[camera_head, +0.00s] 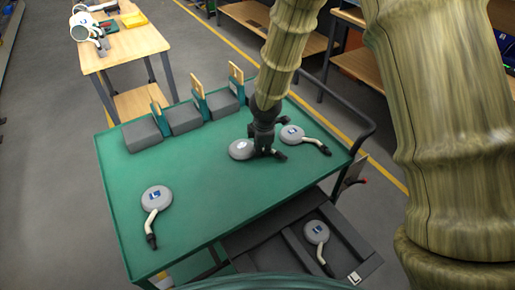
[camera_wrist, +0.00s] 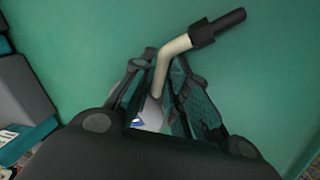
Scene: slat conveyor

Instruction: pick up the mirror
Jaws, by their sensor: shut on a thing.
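A mirror (camera_head: 239,149) with a round grey head, cream bent stem and black end lies on the green cart top (camera_head: 205,190). My gripper (camera_head: 262,148) is down at it, shut on its stem. In the wrist view the fingers (camera_wrist: 163,105) close around the cream stem (camera_wrist: 173,55), with the black end pointing up right and the head mostly hidden below. A second mirror (camera_head: 292,134) lies just right of my gripper. A third mirror (camera_head: 157,197) lies at the cart's left. Another mirror (camera_head: 316,232) lies in a dark tray.
Several grey blocks with wooden boards (camera_head: 184,117) line the cart's back edge. The dark divided tray (camera_head: 280,255) sits at the front right, below the cart top. A wooden table (camera_head: 125,48) stands behind. The cart's middle left is clear.

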